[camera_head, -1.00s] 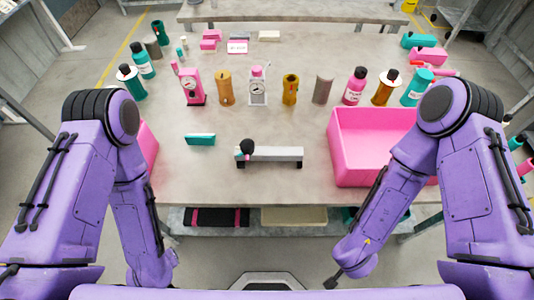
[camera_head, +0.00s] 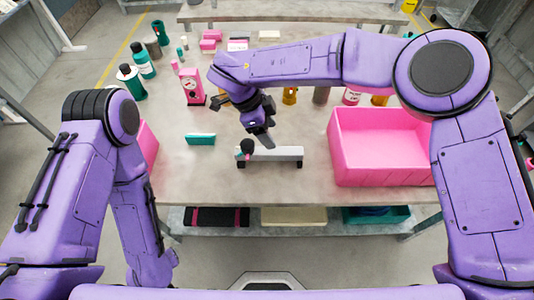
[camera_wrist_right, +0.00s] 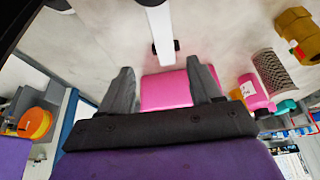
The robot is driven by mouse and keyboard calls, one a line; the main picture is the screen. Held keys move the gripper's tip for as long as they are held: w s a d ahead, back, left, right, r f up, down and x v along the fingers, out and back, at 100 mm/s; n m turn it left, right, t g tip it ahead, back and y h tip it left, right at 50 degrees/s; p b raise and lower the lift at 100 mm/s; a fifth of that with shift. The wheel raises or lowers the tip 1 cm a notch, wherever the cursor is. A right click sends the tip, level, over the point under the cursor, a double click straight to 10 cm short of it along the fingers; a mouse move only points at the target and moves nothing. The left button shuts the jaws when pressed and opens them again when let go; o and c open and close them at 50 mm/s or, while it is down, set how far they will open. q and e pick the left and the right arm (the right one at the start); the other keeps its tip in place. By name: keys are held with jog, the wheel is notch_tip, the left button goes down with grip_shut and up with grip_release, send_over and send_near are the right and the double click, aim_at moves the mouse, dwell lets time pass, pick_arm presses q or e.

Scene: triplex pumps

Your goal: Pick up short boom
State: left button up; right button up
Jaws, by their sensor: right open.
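A grey bar (camera_head: 276,154), which I take to be the short boom, lies across the middle of the table on dark feet.
A pink bin (camera_head: 380,178) stands on the right of the table. A small teal block (camera_head: 200,139) lies left of the bar. Bottles and a pink gauge (camera_head: 191,88) stand behind, partly hidden by my right arm. The table front is clear.

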aim_at(283, 151)
jog(key=x, duration=1.2)
jog(key=shift+w, duration=0.35)
jog(key=shift+r, duration=0.1)
jog(key=shift+f, duration=0.25)
jog(key=shift+c, duration=0.3)
grip_shut()
notch_tip(283, 151, up, 11)
jog(key=shift+f, duration=0.2)
jog(key=shift+f, duration=0.2)
jog(key=shift+f+b, duration=2.2)
jog(key=shift+f, duration=2.85)
